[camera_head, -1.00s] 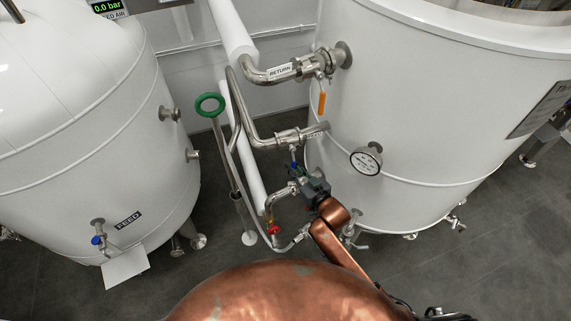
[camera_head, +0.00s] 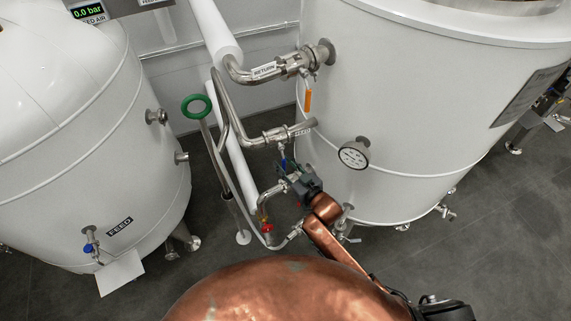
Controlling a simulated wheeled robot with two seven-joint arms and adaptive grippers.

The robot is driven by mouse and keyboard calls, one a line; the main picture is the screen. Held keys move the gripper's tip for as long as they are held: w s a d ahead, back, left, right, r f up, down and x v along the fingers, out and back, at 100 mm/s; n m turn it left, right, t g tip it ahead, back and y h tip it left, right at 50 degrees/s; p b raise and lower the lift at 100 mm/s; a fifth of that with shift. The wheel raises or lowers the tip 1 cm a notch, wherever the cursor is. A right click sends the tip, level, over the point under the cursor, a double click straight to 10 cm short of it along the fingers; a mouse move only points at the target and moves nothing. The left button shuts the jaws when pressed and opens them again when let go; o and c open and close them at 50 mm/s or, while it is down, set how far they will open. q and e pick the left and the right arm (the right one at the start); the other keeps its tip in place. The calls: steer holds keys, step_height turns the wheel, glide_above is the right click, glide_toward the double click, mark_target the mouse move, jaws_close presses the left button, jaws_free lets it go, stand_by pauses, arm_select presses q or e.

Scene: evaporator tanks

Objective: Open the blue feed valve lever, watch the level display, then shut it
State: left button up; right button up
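The blue feed valve lever (camera_head: 284,163) hangs below the pipe labelled FEED (camera_head: 275,137), which runs into the large white tank (camera_head: 400,120) on the right. My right gripper (camera_head: 288,178) is at the lower end of this lever, at the end of my copper-coloured arm. The gripper's dark body hides its fingertips, so I cannot tell whether they are open or touch the lever. A level display cannot be made out. A small screen (camera_head: 88,12) at the top left reads 0.0 bar. My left gripper is not in view.
The RETURN pipe (camera_head: 265,72) with an orange lever (camera_head: 308,100) is above. A round gauge (camera_head: 354,154) sits on the right tank. A green handwheel (camera_head: 196,106), a red valve handle (camera_head: 267,227) and another blue handle (camera_head: 88,248) on the left tank (camera_head: 70,150) are nearby.

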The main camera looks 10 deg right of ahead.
steer(key=shift+a, duration=0.1)
steer(key=shift+s, duration=0.2)
steer(key=v, duration=1.1)
steer(key=shift+s+d, duration=0.25)
steer(key=shift+s, duration=0.05)
